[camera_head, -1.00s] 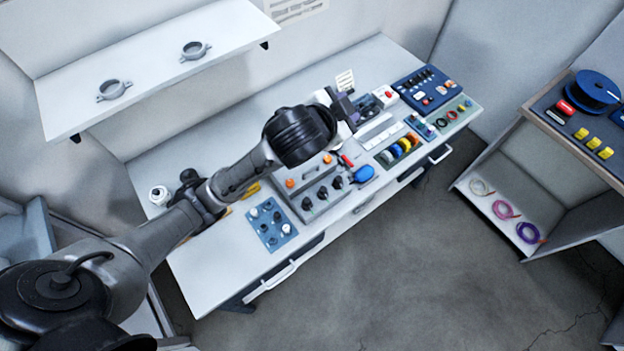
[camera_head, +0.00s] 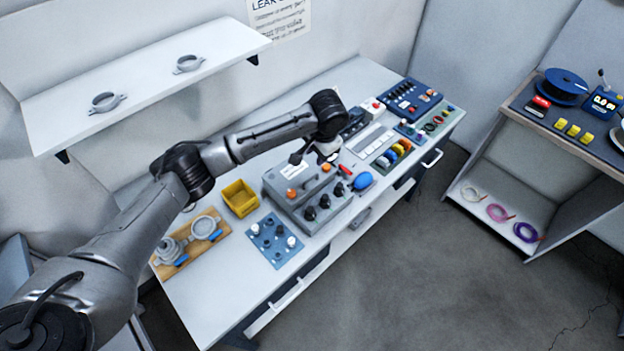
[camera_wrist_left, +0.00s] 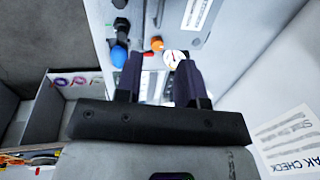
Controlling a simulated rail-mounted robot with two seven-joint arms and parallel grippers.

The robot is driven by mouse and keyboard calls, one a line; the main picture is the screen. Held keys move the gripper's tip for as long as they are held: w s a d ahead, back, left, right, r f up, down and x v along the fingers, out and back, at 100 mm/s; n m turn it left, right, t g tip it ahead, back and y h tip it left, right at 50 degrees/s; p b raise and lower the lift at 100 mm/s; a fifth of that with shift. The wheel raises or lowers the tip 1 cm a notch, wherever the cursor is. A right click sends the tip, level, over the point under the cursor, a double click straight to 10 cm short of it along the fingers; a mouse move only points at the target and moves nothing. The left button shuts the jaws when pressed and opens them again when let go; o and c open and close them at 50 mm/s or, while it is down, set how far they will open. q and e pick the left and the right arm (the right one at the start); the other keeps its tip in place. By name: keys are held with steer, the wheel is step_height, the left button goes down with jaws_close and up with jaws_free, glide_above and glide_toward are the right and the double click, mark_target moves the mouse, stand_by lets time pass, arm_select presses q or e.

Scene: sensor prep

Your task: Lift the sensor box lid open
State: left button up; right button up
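The grey sensor box (camera_head: 312,208) stands on the workbench, with black knobs on its front and orange knobs on top. Its upper grey part, the lid (camera_head: 283,182), carries a pale label and looks closed. In the head view, my left gripper (camera_head: 314,156) hangs just behind the box, partly hidden by the wrist. My right gripper is out of view.
A yellow bin (camera_head: 240,198), a wooden board with fittings (camera_head: 207,242) and a blue knob panel (camera_head: 273,241) stand left of the box. A shelf (camera_head: 140,75) overhangs the back.

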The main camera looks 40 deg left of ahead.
mark_target(311, 178)
arm_select(q)
steer(key=a+f, duration=0.1)
steer(key=f, duration=0.3)
steer(key=f+b, duration=0.1)
steer(key=f, duration=0.4)
steer(key=a+f, duration=0.1)
steer(key=f, duration=0.3)
steer(key=shift+w+a+f, duration=0.2)
steer(key=shift+w+a, duration=0.15)
jaws_close()
